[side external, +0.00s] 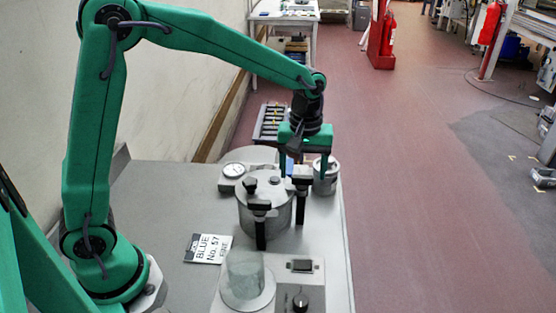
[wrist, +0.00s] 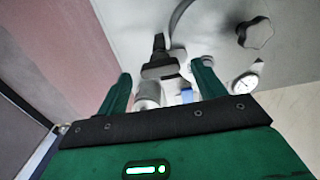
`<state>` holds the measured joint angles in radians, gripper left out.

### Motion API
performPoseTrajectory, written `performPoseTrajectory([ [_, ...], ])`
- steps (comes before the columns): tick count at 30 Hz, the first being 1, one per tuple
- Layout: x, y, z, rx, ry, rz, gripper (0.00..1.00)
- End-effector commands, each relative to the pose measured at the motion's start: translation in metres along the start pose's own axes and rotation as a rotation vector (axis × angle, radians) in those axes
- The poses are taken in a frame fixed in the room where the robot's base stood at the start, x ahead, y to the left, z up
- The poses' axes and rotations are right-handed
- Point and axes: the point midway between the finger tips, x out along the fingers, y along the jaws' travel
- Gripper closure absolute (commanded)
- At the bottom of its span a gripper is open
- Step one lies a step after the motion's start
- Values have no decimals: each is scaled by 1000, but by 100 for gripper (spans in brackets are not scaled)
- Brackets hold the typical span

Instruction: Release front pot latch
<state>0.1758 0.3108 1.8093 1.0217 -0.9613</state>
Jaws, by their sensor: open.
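The grey metal pot (side external: 262,208) stands on the bench with its lid on and two black-handled latches at its rim. One latch (side external: 260,228) is on the side nearer the camera. The other latch (side external: 301,187) is on the right; it also shows in the wrist view (wrist: 160,52). I cannot tell which one is called front. My gripper (side external: 303,172) is open and points down by the right latch. In the wrist view my gripper (wrist: 161,70) has that latch just beyond the gap between its fingertips. Contact is not visible, and the gap looks empty.
A small metal can (side external: 326,180) stands close by the right finger. A round gauge (side external: 233,170) sits behind the pot. A clear dome (side external: 245,272), a control box with a knob (side external: 300,302) and a printed card (side external: 208,248) lie nearer the camera. The bench edge is on the right.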

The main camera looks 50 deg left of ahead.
Motion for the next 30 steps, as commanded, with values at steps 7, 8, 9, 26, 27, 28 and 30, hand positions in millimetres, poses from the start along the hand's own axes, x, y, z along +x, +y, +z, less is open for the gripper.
performPoseTrajectory([
  [7, 12, 0, 0, 0, 0, 0, 31],
  [8, 12, 0, 0, 0, 0, 0, 31],
  [9, 12, 0, 0, 0, 0, 0, 31],
  [26, 12, 0, 0, 2, 0, 0, 76],
  [27, 12, 0, 0, 5, 0, 0, 76],
  [28, 12, 0, 0, 8, 0, 0, 76],
  [30, 12, 0, 0, 18, 0, 0, 76],
])
